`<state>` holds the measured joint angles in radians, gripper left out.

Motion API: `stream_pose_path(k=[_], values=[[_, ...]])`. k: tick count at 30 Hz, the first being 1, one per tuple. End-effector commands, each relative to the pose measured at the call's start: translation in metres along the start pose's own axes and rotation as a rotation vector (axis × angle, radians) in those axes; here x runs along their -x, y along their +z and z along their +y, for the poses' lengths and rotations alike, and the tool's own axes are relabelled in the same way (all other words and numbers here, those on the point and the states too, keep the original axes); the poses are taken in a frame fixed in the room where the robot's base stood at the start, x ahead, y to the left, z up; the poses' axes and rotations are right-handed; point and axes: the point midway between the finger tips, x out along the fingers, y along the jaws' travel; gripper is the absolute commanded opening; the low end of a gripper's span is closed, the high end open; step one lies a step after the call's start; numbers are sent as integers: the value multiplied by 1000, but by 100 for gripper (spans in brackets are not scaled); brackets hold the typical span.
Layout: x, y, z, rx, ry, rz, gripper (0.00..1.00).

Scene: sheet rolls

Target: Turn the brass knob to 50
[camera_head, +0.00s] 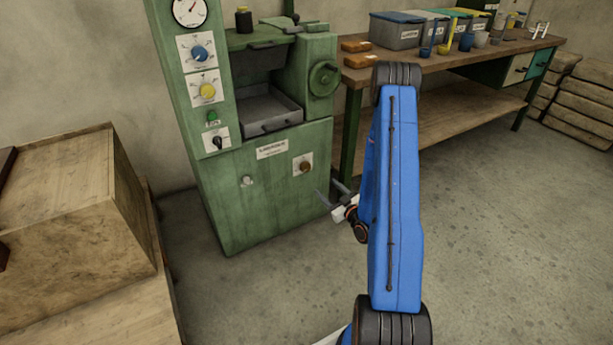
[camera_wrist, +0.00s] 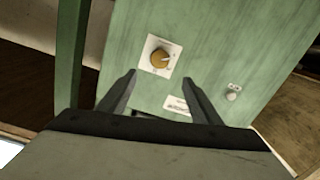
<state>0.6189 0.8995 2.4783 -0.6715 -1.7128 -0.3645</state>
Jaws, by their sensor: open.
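The brass knob (camera_head: 305,167) sits on a small white dial plate low on the right of the green machine's front (camera_head: 230,205). In the wrist view the brass knob (camera_wrist: 159,58) is ahead, just beyond and between the fingertips. Its scale marks are too small to read, so I cannot tell its setting. My gripper (camera_head: 331,190) is open and empty, to the lower right of the knob in the head view. Both fingers of my gripper (camera_wrist: 158,76) show in the wrist view, apart from the knob.
Blue (camera_head: 200,53) and yellow (camera_head: 207,90) knobs, a black switch (camera_head: 217,142) and a handwheel (camera_head: 323,78) are higher on the machine. A silver knob (camera_head: 247,180) is left of the brass one. A workbench (camera_head: 450,61) stands right, a wooden crate (camera_head: 60,215) left.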

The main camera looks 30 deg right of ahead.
Motion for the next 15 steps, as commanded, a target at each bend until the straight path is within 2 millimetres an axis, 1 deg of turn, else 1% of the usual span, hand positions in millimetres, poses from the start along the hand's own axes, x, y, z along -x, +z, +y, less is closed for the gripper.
stream_pose_path(k=[1,4,8,11,15], values=[[4,6,1,-10,7,11,59],[8,9,2,-19,16,31,59],[7,10,2,-22,20,42,59],[-1,9,2,-20,19,43,59],[-21,8,2,-20,19,44,59]])
